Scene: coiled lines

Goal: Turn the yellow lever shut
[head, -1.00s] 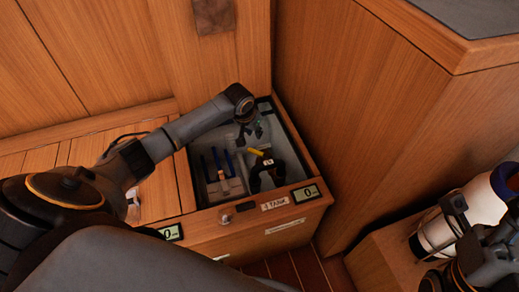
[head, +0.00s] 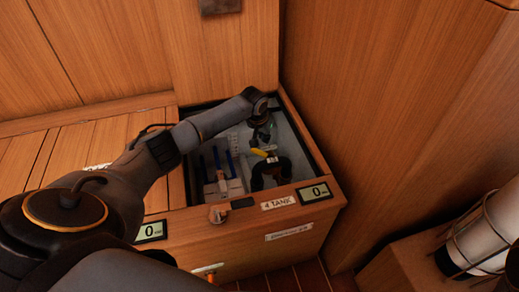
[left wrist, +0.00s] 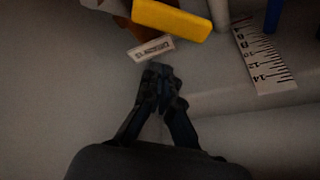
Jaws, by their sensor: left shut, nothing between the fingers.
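The yellow lever (head: 262,153) sits on top of a dark valve fitting (head: 270,172) inside the open tank compartment. It also shows in the left wrist view (left wrist: 171,19) as a yellow bar at the top of the picture. My left gripper (head: 263,139) is in the compartment, just behind the lever in the head view. In the left wrist view my left gripper (left wrist: 158,72) has its fingertips together, empty, with a visible gap between them and the lever. My right gripper is not in view.
The wooden tank box has a front rim with a "4 TANK" label (head: 278,202) and displays reading 0 (head: 315,192). Inside are blue rods (head: 229,162) and a ruler strip (left wrist: 262,55). A wooden panel (head: 400,120) rises close at the right. A white cylinder (head: 492,235) stands lower right.

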